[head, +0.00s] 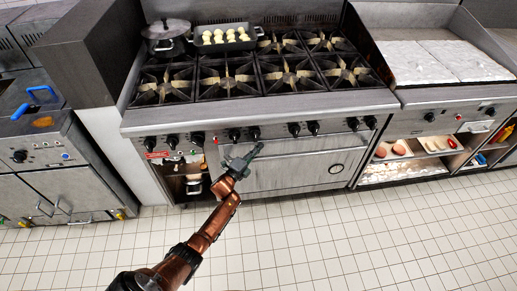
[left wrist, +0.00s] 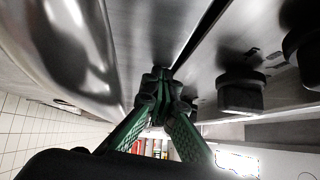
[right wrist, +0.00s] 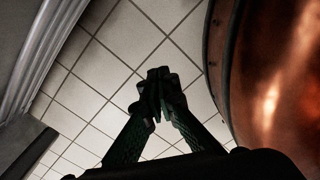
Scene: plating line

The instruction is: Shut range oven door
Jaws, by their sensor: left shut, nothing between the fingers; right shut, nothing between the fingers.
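The range oven door (head: 290,173) is a wide steel panel with a round dial on its right side, below the range's knob row. It looks upright against the range front; I cannot tell whether it is fully flush. My left gripper (head: 257,149) is shut and empty at the door's upper left, just below the knobs. In the left wrist view its fingertips (left wrist: 162,80) are close to steel beside a dark narrow gap; contact is unclear. My right gripper (right wrist: 158,80) is shut and empty above floor tiles, and it does not show in the head view.
Black knobs (head: 294,129) line the range front above the door. An open compartment (head: 193,180) with pots is left of the door. A pot (head: 167,35) and a tray of pale food (head: 224,40) stand on the burners. The tiled floor (head: 330,245) in front is clear.

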